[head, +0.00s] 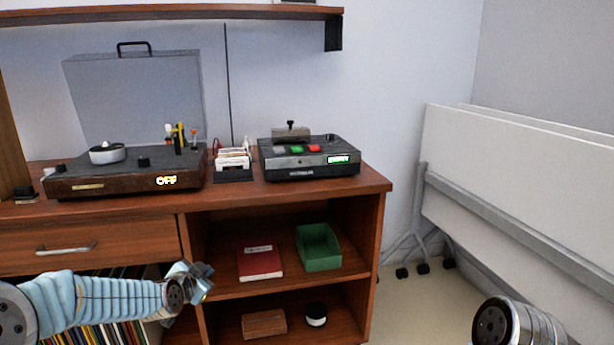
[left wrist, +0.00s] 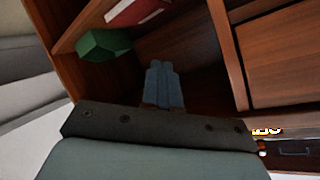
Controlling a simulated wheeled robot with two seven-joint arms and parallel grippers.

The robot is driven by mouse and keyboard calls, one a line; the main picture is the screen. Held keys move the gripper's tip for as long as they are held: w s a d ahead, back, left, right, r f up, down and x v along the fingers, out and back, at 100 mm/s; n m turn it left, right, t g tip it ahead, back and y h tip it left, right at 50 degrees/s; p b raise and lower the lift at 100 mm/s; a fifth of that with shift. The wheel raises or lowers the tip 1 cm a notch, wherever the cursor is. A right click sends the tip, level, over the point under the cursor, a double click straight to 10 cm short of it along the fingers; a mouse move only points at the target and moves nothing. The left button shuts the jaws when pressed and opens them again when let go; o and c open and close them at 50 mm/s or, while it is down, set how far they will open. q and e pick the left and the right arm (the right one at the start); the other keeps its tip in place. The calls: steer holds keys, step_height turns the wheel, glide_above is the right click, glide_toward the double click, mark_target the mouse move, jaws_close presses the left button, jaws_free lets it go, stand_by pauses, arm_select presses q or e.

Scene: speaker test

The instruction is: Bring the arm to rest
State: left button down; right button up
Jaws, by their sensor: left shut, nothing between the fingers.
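My left arm comes in from the left in the head view, covered in a pale blue sleeve. Its gripper (head: 201,279) is in front of the cabinet, by the edge between the drawer side and the open shelves. In the left wrist view the two fingers (left wrist: 164,84) lie together, shut and empty. The wooden cabinet (head: 375,188) stands before me. Part of my right arm shows at the bottom right of the head view; its gripper is out of the frame.
A turntable (head: 120,183) reading OFF and a black device (head: 310,170) with a green display stand on the cabinet. A red book (head: 260,265) and a green bin (head: 318,248) sit on the shelf. Folded white tables (head: 520,170) lean at right.

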arm_select(q)
steer(key=s+d+f+n+g+h, duration=0.1)
steer(key=s+d+f+g, duration=0.2)
steer(key=f, duration=0.5)
steer(key=s+d+f+n+g, duration=0.1)
steer(key=s+d+f+n, duration=0.1)
steer(key=s+f, duration=0.4)
steer(key=s+d+f+n+g+h, duration=0.1)
steer(key=s+d+f+g, duration=0.2)
steer(key=f, duration=0.6)
steer(key=s+d+f+n+g, duration=0.2)
steer(key=s+f, duration=0.4)
steer(key=s, duration=0.6)
steer(key=s+d+f+n+g, duration=0.3)
steer(key=s+f, duration=0.3)
steer(key=s, duration=0.6)
steer(key=shift+d+n+h, duration=0.4)
steer(key=shift+d, duration=0.3)
steer(key=shift+f, duration=0.1)
